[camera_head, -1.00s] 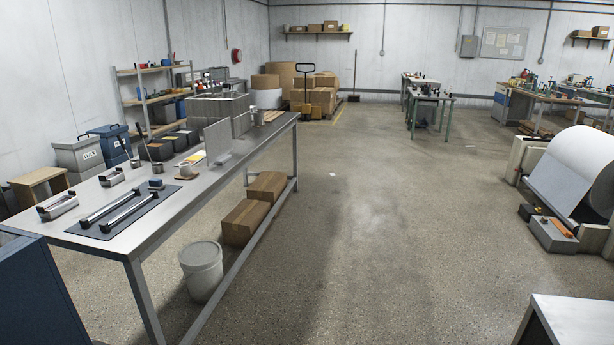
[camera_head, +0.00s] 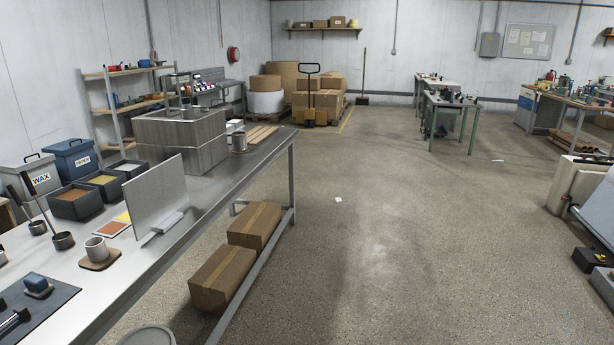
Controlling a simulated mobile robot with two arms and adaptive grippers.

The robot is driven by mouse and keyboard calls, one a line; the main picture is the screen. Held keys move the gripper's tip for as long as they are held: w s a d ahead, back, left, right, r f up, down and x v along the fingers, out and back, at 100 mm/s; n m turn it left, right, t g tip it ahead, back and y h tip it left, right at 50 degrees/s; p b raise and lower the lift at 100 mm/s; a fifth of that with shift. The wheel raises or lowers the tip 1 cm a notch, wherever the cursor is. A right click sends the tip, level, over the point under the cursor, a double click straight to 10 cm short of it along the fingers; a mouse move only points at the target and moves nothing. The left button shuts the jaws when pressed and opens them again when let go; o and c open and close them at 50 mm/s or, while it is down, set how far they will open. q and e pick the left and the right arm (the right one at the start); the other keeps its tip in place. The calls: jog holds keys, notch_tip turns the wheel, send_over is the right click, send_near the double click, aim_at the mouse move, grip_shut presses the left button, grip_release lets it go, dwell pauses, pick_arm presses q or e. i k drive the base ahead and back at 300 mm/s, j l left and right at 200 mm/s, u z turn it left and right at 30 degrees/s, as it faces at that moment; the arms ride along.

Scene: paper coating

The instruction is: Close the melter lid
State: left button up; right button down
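A grey metal box that looks like the melter (camera_head: 185,150) stands toward the far end of the long steel bench (camera_head: 190,220), left of centre. Its top shows a raised rim or upper part; I cannot tell for sure whether a lid is open or shut. Neither of my grippers is in view.
An upright grey panel (camera_head: 155,195), a mug (camera_head: 96,248) on a coaster and dark trays (camera_head: 75,202) are on the bench. Cardboard boxes (camera_head: 222,278) lie on its lower shelf. The floor (camera_head: 400,220) right of the bench is largely clear.

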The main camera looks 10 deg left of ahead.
aim_at(184, 93)
jog(key=i+u, duration=0.15)
jog(key=i, duration=0.35)
jog(key=i+l+u, duration=0.15)
jog(key=i, duration=0.3)
jog(key=i+l+u, duration=0.15)
jog(key=i, duration=0.35)
jog(key=i+l+u, duration=0.15)
jog(key=i, duration=0.3)
jog(key=l, duration=0.1)
